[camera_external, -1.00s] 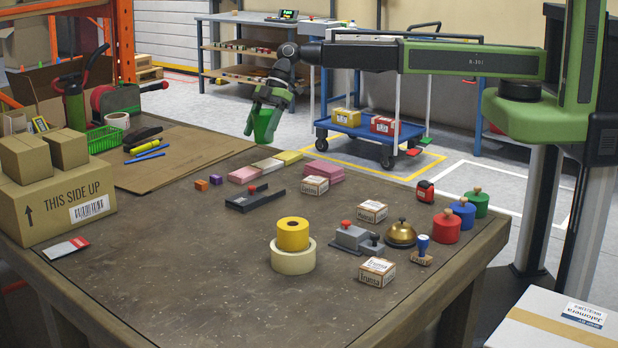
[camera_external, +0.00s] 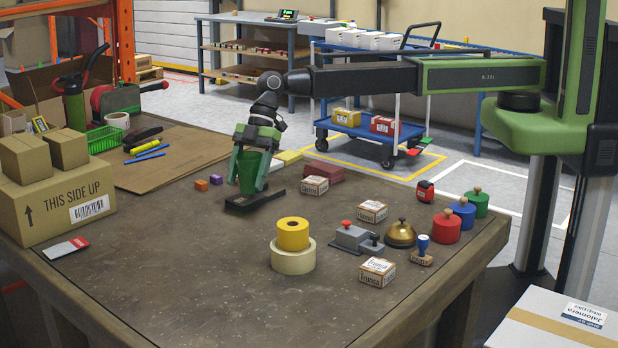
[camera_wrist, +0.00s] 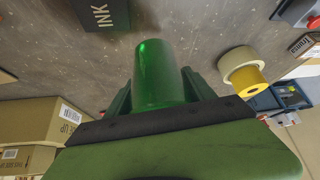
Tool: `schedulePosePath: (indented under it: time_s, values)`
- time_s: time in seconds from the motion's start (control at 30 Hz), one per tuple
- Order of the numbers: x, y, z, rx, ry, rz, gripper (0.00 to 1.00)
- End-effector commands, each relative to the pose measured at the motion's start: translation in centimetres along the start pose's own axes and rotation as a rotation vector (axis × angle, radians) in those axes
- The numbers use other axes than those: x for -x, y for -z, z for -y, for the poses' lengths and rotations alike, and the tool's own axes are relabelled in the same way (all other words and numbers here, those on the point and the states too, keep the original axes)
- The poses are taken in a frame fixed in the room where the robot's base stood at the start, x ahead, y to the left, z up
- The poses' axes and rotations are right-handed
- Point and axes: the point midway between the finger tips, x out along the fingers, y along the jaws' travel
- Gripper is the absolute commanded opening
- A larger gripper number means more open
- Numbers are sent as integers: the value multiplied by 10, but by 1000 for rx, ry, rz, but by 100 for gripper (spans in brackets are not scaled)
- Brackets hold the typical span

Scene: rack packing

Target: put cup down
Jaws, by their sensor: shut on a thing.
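A green cup (camera_external: 248,172) is held between the fingers of my gripper (camera_external: 250,182), near the far-middle part of the table (camera_external: 180,262). It also shows in the wrist view (camera_wrist: 158,75), with my gripper's green fingers (camera_wrist: 160,100) on both sides of it. I cannot tell whether the cup's base touches anything.
Orange and purple cubes (camera_external: 208,183) lie just left of my gripper. A small labelled box (camera_external: 315,186) is to its right. Stacked tape rolls (camera_external: 293,245) stand nearer the front. Cardboard boxes (camera_external: 62,200) fill the left edge.

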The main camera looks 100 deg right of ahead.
Motion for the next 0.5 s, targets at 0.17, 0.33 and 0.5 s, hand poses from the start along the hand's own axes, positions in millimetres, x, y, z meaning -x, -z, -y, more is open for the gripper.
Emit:
schedulePosePath:
  time_s: [0.17,0.33,0.5]
  values:
    - [-49,17,14,1,1,0,24]
    - [-60,26,20,-1,-1,0,24]
    - [-64,23,20,-2,-1,0,24]
